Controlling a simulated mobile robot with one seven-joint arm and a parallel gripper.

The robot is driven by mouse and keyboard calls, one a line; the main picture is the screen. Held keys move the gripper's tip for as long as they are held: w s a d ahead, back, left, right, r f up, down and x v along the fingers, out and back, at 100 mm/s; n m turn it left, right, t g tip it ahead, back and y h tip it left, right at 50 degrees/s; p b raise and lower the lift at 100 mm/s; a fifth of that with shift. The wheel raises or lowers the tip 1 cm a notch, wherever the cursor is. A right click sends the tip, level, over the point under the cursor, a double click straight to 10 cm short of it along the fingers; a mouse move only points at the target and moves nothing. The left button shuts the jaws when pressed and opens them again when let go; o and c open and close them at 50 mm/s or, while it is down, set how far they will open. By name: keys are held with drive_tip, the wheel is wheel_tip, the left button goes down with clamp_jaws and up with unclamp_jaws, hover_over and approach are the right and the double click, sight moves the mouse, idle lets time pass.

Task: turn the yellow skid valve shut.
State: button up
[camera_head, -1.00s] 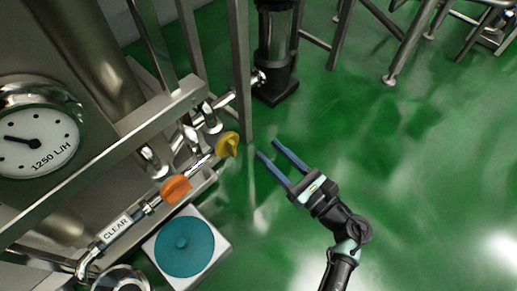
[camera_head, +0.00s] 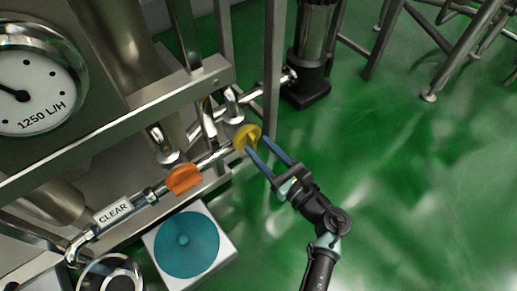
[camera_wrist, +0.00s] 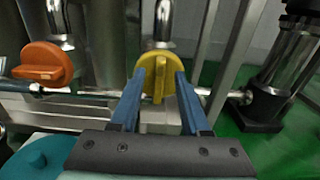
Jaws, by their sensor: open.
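The yellow skid valve (camera_head: 243,133) is a round knob with a raised grip bar, on the steel pipe at the skid's edge. In the wrist view the yellow valve (camera_wrist: 158,68) sits straight ahead, its bar upright between my fingers. My gripper (camera_head: 257,143) is open, with its two blue fingertips at the valve. In the wrist view my gripper's fingers (camera_wrist: 162,85) stand on either side of the grip bar and hide parts of the disc edges. I cannot tell whether the fingers touch it.
An orange valve (camera_head: 183,179) is on the same pipe, left of the yellow one. A teal round button on a white box (camera_head: 227,246) stands below. A steel upright (camera_head: 271,75) is close behind; green floor is open at right.

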drive_tip(key=shift+w+a, duration=0.4)
drive_tip(key=shift+w, duration=0.2)
clamp_jaws()
